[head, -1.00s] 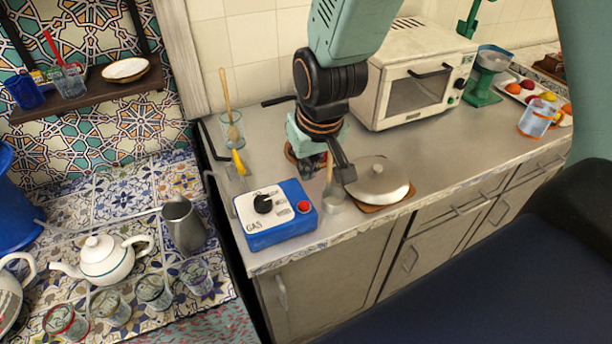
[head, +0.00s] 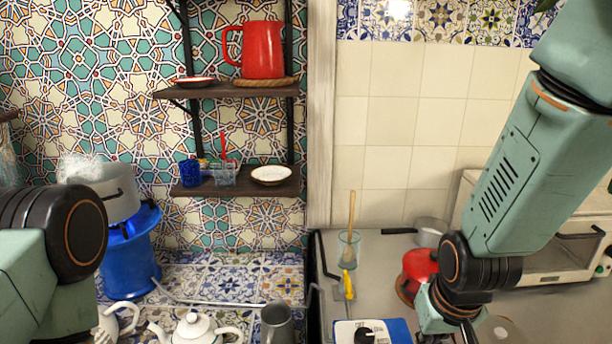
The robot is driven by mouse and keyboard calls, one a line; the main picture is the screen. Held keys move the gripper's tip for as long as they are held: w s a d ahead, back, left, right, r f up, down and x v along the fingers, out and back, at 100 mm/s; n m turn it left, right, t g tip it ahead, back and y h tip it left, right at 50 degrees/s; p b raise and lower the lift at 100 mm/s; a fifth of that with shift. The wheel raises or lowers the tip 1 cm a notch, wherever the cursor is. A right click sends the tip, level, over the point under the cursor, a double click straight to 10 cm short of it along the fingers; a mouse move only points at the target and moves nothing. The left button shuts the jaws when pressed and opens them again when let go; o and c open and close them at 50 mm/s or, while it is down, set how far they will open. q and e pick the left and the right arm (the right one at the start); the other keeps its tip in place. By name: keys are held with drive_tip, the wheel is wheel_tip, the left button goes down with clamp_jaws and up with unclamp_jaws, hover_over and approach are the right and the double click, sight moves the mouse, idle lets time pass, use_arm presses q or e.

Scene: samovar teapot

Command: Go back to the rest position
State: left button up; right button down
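My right arm comes in from the upper right. Its gripper (head: 448,336) hangs low at the bottom edge, just right of the blue gas control box (head: 400,328). The fingertips are cut off by the frame, so I cannot tell whether it is open or shut. My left arm shows at the left edge as a black joint and a teal link. Its gripper is out of view. A red kettle (head: 417,268) is partly hidden behind my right wrist.
On the counter stand a glass with a wooden utensil (head: 348,250), a pot (head: 430,231) and a white oven (head: 552,262). A blue burner (head: 130,262) carries a pot (head: 112,196). Wall shelves hold a red jug (head: 263,50) and dishes. A white teapot (head: 193,330) is low left.

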drive_tip(key=s+f+g+b, duration=0.1)
drive_tip(key=s+f+b, duration=0.3)
drive_tip(key=f, duration=0.7)
drive_tip(key=s+f+g+b, duration=0.1)
drive_tip(key=s+f+b, duration=0.1)
drive_tip(key=s+f, duration=0.65)
drive_tip(key=s+f+g+b, duration=0.1)
drive_tip(key=s+f+b, duration=0.4)
drive_tip(key=s+f, duration=0.5)
wheel_tip(320, 180, down, 4)
drive_tip(key=shift+s+d+r, duration=0.1)
drive_tip(key=shift+s+d, duration=0.2)
drive_tip(key=shift+s, duration=0.1)
drive_tip(key=shift+s, duration=0.1)
